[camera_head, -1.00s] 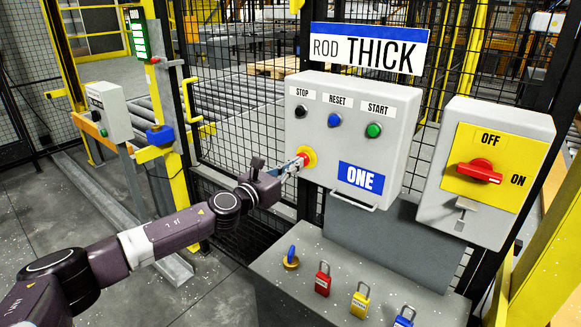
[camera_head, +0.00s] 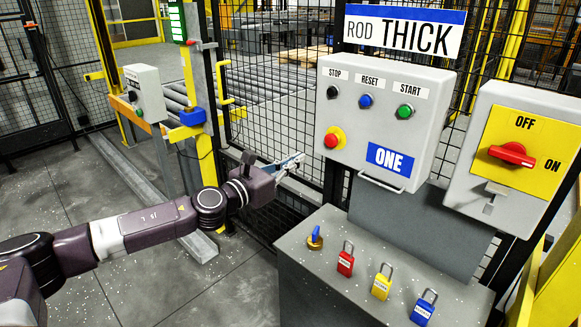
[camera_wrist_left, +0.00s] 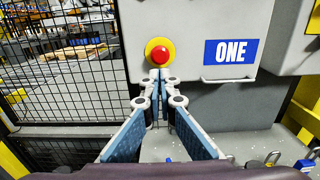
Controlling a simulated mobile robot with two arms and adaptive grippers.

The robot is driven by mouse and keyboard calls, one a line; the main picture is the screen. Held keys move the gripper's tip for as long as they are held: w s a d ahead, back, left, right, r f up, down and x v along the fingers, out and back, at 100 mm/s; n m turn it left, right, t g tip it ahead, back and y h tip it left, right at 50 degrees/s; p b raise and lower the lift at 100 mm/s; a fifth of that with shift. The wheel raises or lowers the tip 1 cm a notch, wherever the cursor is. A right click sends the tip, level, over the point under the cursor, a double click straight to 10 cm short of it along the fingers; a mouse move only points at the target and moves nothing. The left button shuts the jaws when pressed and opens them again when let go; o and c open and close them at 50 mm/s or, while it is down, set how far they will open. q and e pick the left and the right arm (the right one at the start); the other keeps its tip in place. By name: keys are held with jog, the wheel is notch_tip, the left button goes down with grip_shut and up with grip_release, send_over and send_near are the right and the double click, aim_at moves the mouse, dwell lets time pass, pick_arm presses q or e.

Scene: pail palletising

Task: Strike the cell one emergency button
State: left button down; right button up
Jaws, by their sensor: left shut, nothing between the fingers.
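The cell one emergency button (camera_head: 332,141) is a red mushroom head on a yellow ring, low on the left of the grey control box (camera_head: 410,130) with the blue ONE label. It also shows in the left wrist view (camera_wrist_left: 159,56), just beyond the fingertips. My left gripper (camera_head: 298,160) is shut and empty, left of and slightly below the button, with a visible gap between them. In the left wrist view the closed fingertips (camera_wrist_left: 159,78) appear just below the button. My right gripper is not in view.
The box also carries black STOP, blue RESET and green START buttons (camera_head: 404,111). A red rotary switch (camera_head: 512,154) is at right. A grey shelf (camera_head: 320,265) below holds several padlocks and a blue-handled key. Mesh fence (camera_head: 285,110) stands behind my left gripper.

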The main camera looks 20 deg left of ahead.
pick_arm(q)
jog(key=shift+v, duration=1.05)
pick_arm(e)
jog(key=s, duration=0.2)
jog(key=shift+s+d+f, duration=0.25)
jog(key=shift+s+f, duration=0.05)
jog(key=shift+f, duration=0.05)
pick_arm(q)
jog(key=shift+r, duration=0.1)
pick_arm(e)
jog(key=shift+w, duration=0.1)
